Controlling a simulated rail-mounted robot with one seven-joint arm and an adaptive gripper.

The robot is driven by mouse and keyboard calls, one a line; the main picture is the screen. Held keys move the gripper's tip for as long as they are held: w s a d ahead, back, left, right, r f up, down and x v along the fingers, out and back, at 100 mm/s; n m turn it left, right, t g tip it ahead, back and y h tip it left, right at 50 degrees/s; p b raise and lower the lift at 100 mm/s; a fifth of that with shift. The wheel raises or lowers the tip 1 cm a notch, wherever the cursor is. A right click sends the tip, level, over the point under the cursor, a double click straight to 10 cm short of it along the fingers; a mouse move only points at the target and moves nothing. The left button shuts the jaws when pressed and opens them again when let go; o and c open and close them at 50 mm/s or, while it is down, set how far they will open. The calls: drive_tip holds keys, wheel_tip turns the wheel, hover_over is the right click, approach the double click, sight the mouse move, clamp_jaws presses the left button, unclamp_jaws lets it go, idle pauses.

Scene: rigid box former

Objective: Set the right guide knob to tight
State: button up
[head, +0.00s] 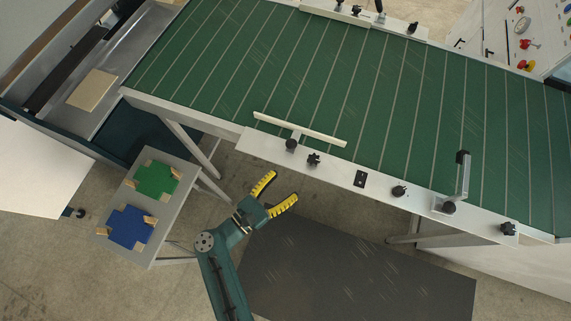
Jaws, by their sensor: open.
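Several dark knobs sit along the conveyor's near rail (335,170). One round knob (291,145) is by the stem of the pale near guide bar (300,129), with a star-shaped knob (313,159) just to its right. Further right are another knob (399,191), a knob (448,208) below an upright bracket, and an end knob (508,229). A far guide with dark knobs (356,10) is at the top edge. Which is the right guide knob, and its setting, I cannot tell. My gripper (283,185) is open and empty, below and left of the star-shaped knob, apart from the rail.
The green slatted conveyor (400,110) fills the upper middle. A small grey table (178,205) with green and blue cross-shaped blanks stands left of my arm. A dark floor mat (360,270) lies at lower right. The metal bracket (463,175) stands up from the rail.

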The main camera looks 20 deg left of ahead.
sight(309, 164)
drive_tip(key=shift+n+t+y, duration=0.3)
drive_tip(key=shift+y, duration=0.1)
drive_tip(key=b+x, duration=1.1)
drive_tip(key=x, duration=0.1)
drive_tip(key=shift+d+b, duration=0.25)
drive_tip(key=shift+b, duration=0.05)
drive_tip(key=shift+s, duration=0.1)
